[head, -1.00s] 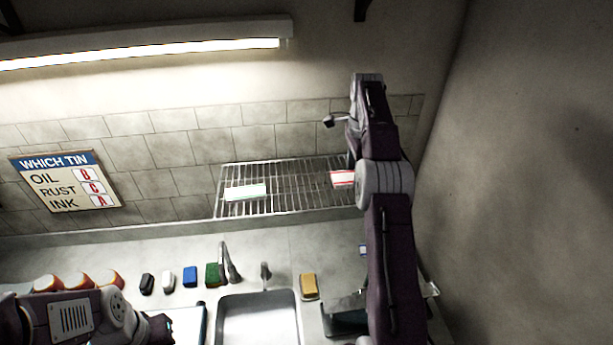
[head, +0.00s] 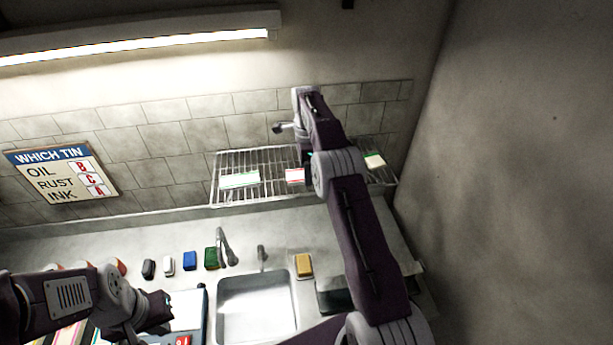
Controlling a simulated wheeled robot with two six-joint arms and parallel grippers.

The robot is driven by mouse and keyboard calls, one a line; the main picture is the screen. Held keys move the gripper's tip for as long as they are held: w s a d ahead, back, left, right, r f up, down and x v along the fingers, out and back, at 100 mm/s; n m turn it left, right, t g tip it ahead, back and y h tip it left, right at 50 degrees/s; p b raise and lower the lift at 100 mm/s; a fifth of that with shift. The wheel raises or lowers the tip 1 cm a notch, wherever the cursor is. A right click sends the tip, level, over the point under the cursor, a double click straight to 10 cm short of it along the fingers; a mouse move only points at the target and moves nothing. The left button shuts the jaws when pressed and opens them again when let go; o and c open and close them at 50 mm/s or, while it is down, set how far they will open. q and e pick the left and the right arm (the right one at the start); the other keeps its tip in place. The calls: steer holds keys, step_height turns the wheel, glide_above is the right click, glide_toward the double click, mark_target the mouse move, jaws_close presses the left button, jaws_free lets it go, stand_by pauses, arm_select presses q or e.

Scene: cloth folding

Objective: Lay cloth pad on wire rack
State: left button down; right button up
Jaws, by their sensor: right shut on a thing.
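The wire rack (head: 275,160) is fixed to the tiled wall above the counter. A white pad with a red edge (head: 295,176) shows at the rack's middle, beside my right gripper (head: 308,160). My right gripper is shut on this pad; its fingers are mostly hidden behind my wrist. I cannot tell whether the pad touches the wires. A white pad with a green edge (head: 240,179) lies on the rack's left part. A green-and-white piece (head: 374,160) lies at the right end. My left gripper (head: 160,308) is low at left, above the counter; its jaws are unclear.
A sink (head: 256,305) with a tap (head: 226,245) is below the rack. A yellow sponge (head: 304,265), a blue block (head: 190,261) and a green block (head: 211,258) stand along the counter. A sign (head: 62,174) hangs at left. Striped cloth (head: 70,335) shows at bottom left.

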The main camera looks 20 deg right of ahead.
step_height(320, 180, down, 4)
steer(key=shift+r+p, duration=0.25)
steer(key=shift+p, duration=0.35)
steer(key=shift+f, duration=0.2)
steer(key=shift+f, duration=0.15)
steer(key=o, duration=1.4)
steer(key=shift+r, duration=0.25)
steer(key=shift+r+b, duration=0.35)
step_height(320, 180, up, 5)
steer(key=shift+f, duration=0.15)
steer(key=shift+r, duration=0.95)
